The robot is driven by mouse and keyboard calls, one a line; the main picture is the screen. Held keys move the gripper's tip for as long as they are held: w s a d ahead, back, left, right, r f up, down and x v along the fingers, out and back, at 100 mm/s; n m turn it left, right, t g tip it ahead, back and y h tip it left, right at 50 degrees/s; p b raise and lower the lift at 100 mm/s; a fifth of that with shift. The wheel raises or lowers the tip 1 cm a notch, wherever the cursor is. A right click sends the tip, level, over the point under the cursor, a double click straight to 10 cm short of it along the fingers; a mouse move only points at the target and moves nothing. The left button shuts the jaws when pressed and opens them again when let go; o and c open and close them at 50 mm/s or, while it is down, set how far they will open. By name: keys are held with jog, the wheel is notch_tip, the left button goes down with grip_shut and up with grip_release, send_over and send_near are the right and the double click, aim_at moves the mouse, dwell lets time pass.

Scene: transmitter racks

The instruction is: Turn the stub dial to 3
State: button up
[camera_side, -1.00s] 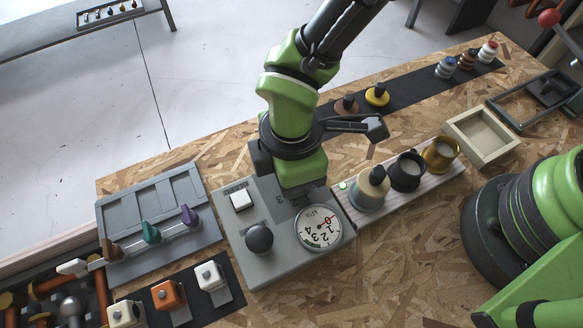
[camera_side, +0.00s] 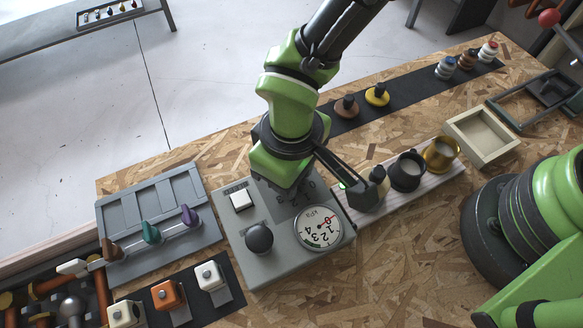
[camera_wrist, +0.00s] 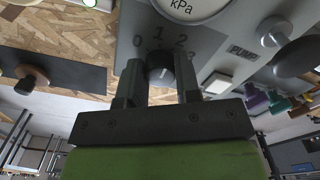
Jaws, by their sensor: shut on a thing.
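The stub dial (camera_wrist: 160,68) is a short dark knob with a pale mark on top, on the grey panel (camera_wrist: 215,45). Printed numbers 0, 1, 2 and a partly covered 3 are arced around it. My gripper (camera_wrist: 159,82) is shut on the dial, one finger on each side. Which number the pale mark points to is hard to tell. In the side view my wrist hides the dial at the back of the grey control box (camera_side: 270,275).
A black round knob (camera_side: 259,238) and a white square button (camera_side: 241,200) share the box. Several cups, including a gold one (camera_side: 441,153), stand on the plank to the right. A grey rack (camera_side: 150,215) stands left. Bare board lies in front of the plank.

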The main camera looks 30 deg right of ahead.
jog(key=m, duration=0.6)
jog(key=shift+m, duration=0.3)
jog(key=m, duration=0.5)
jog(key=shift+m, duration=0.3)
jog(key=o, duration=0.9)
notch_tip(320, 180, up, 10)
dwell(0.4)
